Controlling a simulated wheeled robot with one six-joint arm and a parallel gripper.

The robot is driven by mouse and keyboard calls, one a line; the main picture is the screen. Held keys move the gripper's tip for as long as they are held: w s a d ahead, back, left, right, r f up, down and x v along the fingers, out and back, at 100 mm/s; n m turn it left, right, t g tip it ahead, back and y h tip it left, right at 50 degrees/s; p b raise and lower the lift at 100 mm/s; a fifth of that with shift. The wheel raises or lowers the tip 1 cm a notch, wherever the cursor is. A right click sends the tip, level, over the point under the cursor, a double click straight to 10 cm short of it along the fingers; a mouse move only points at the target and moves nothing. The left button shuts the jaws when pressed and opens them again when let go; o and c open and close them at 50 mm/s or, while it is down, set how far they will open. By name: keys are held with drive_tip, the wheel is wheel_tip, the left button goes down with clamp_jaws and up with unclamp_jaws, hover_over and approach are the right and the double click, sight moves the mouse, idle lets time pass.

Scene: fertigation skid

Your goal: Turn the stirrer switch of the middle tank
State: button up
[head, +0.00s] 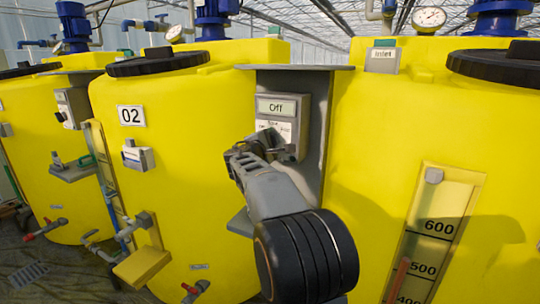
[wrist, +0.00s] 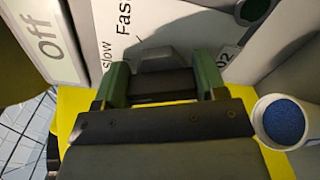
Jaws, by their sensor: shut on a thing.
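The middle tank (head: 190,110) is yellow and carries the number plate 02. A grey switch box (head: 302,128) is mounted on a grey panel at its right side, and its display (head: 282,107) reads "Off". My gripper (head: 256,148) is at the lower part of this box and covers the switch in the head view. In the wrist view, the green-padded fingers of my gripper (wrist: 161,82) are shut on the dark switch knob (wrist: 160,84). The labels "Slow" and "Fast" show beside it. The display (wrist: 48,45) also reads "Off" there. The knob's exact angle is unclear.
A white cup-like part with blue inside (wrist: 285,121) is close to the right of my gripper. A round green part (wrist: 255,10) is at the top right. More yellow tanks stand left and right (head: 440,130). A grey shelf (head: 240,222) sticks out below the box.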

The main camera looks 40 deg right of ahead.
drive_tip(key=m+b, duration=0.2)
drive_tip(key=b, duration=0.1)
drive_tip(key=shift+f+m+b, duration=0.3)
drive_tip(key=shift+f+m, duration=0.05)
drive_tip(key=shift+m, duration=0.05)
drive_tip(key=shift+r+m+b, duration=0.1)
drive_tip(key=shift+m+b, duration=0.6)
drive_tip(key=shift+b, duration=0.1)
drive_tip(key=shift+r, duration=0.1)
drive_tip(key=o, duration=0.9)
drive_tip(key=v, duration=1.3)
drive_tip(key=shift+s+a+p, duration=0.3)
